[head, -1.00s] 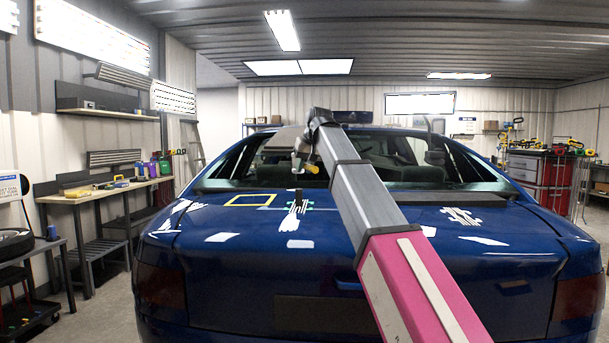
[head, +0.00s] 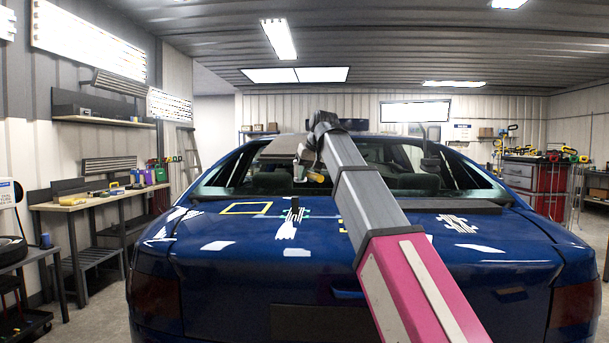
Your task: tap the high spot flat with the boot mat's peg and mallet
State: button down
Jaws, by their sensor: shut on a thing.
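My gripper (head: 302,167) is high in front of the blue car's rear window, above the boot lid, pointing down. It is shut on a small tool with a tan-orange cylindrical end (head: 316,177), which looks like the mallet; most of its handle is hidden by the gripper. A short dark upright peg (head: 295,203) stands on the boot lid (head: 205,262) below the gripper, apart from it. The high spot itself is too small to tell.
A yellow square outline (head: 246,208) lies on the boot lid left of the peg. A small yellow thing (head: 342,229) shows partly beside my arm. A workbench (head: 95,200) stands at left, a red tool cabinet (head: 535,187) at right. My arm hides part of the lid.

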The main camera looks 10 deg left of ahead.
jog(key=shift+s+d, duration=0.35)
jog(key=shift+s, duration=0.45)
dwell(0.4)
jog(key=c, duration=1.7)
grip_release()
grip_shut()
jog(key=w+a, duration=0.1)
jog(key=w, duration=0.1)
jog(key=w+a, duration=0.1)
jog(key=w, duration=0.2)
jog(key=w+a, duration=0.2)
jog(key=w, duration=0.1)
jog(key=shift+w+f, duration=0.2)
jog(key=shift+f, duration=0.1)
jog(key=shift+d+f, duration=0.1)
jog(key=shift+f, duration=2.5)
jog(key=shift+f, duration=0.15)
